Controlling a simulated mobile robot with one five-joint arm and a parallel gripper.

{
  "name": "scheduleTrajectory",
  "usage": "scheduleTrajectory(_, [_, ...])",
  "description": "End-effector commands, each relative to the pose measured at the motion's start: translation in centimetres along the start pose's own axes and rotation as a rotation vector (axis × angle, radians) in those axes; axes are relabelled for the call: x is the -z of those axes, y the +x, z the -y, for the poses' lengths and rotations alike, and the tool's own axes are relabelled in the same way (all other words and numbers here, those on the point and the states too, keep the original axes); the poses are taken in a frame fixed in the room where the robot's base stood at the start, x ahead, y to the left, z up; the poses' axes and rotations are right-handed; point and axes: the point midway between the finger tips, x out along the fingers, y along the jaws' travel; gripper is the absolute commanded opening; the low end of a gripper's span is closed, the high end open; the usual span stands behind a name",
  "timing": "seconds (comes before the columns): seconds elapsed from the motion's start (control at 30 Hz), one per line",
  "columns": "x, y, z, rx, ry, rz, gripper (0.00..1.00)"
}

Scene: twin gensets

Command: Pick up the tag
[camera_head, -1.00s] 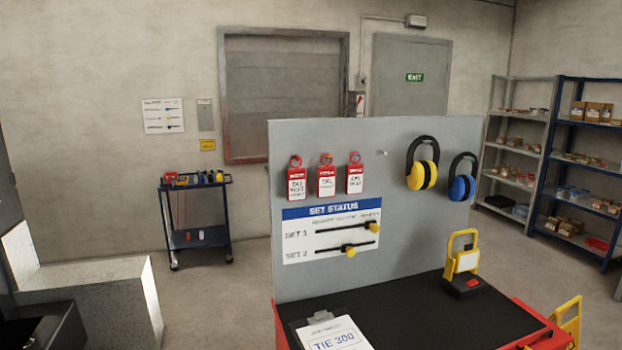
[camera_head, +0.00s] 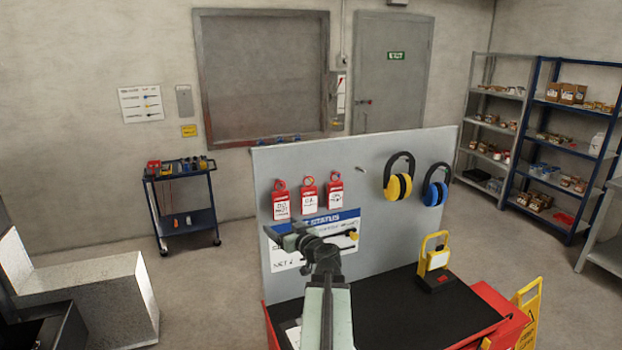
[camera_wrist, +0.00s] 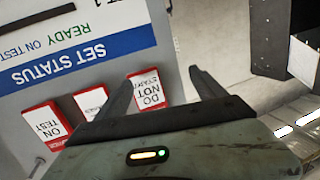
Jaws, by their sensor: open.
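Three red tags with white labels hang in a row on the grey board. The left tag (camera_head: 281,200) reads "DO NOT START" in the wrist view, where it also shows upside down (camera_wrist: 149,92). The middle tag (camera_head: 309,194) and the right tag (camera_head: 335,192) hang beside it; the wrist view shows them too, the middle one (camera_wrist: 92,101) and the "ON TEST" one (camera_wrist: 45,122). My gripper (camera_wrist: 163,80) is open, its fingers on either side of part of the "DO NOT START" tag in the picture. I cannot tell if it touches the tag. In the head view my gripper (camera_head: 275,234) is below the left tag.
The status panel (camera_head: 345,222) is partly hidden by my arm. Yellow (camera_head: 398,186) and blue (camera_head: 436,190) ear defenders hang at right. A yellow lamp (camera_head: 435,262) stands on the black bench top (camera_head: 395,310). A tool trolley (camera_head: 186,205) is at back left.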

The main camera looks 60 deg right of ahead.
Motion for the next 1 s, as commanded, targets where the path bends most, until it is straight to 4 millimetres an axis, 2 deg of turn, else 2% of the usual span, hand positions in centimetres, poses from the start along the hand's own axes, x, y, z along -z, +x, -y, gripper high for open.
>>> scheduleTrajectory(0.03, [2.6,-1.9,-3.9,-0.078,-0.006,-0.040,0.80])
scheduleTrajectory(0.1, [4.0,-3.9,-7.6,-0.158,-0.015,-0.081,0.80])
scheduleTrajectory(0.2, [4.9,-5.5,-10.4,-0.222,-0.024,-0.110,0.80])
scheduleTrajectory(0.37, [4.9,-5.8,-11.2,-0.239,-0.028,-0.118,0.80])
scheduleTrajectory(0.57, [5.2,-3.4,-11.7,-0.236,-0.027,-0.117,0.80])
scheduleTrajectory(0.73, [5.2,-2.9,-11.8,-0.236,-0.027,-0.116,0.80])
scheduleTrajectory(1.0, [5.8,1.4,-12.7,-0.235,-0.027,-0.116,0.80])
